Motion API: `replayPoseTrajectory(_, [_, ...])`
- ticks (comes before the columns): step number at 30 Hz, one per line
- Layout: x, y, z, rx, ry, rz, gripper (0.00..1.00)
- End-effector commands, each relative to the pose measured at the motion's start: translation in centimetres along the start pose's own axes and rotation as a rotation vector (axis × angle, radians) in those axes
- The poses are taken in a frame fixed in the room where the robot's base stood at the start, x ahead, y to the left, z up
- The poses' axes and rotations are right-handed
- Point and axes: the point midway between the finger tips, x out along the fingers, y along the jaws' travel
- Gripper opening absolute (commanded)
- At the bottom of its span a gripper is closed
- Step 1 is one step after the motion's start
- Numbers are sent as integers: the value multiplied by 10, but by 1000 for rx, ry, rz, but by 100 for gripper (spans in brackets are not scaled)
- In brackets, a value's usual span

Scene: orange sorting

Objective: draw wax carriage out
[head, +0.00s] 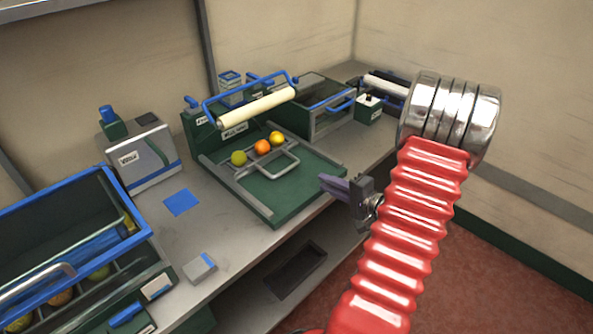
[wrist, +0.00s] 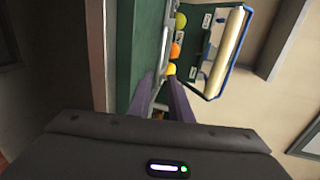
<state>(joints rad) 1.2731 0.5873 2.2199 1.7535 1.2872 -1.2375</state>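The wax carriage (head: 239,172) is a grey-framed cradle on the green bed of the waxing station. It carries one yellow-green and two orange-yellow fruits in a row, and a grey loop handle (head: 283,168) points toward the front. In the wrist view the fruits line up beyond my fingertips, and part of the handle (wrist: 158,82) shows near the left finger. My gripper (head: 322,184) is at the right of the handle, above the bed's right edge, apart from it in the head view. Its purple-grey fingers (wrist: 160,80) are open with nothing between them.
A cream roller (head: 257,108) on a blue frame stands over the back of the bed. A blue-rimmed bin (head: 75,215) with fruit is at the left, a grey scale-like box (head: 145,160) behind it. A glass-topped green box (head: 315,105) stands farther right. Free bench lies around the blue square (head: 181,202).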

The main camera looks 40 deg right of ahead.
Motion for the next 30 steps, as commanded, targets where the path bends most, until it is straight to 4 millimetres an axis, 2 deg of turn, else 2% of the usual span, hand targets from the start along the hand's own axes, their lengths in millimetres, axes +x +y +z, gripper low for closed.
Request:
replayPoseTrajectory(11, [0, 1, -1, 1, 4, -1, 18])
replayPoseTrajectory(16, [8, 1, -1, 1, 3, -1, 18])
replayPoseTrajectory(20, [22, 0, -1, 0, 1, -2, 18])
replayPoseTrajectory(30, [72, 0, -1, 0, 0, -1, 18])
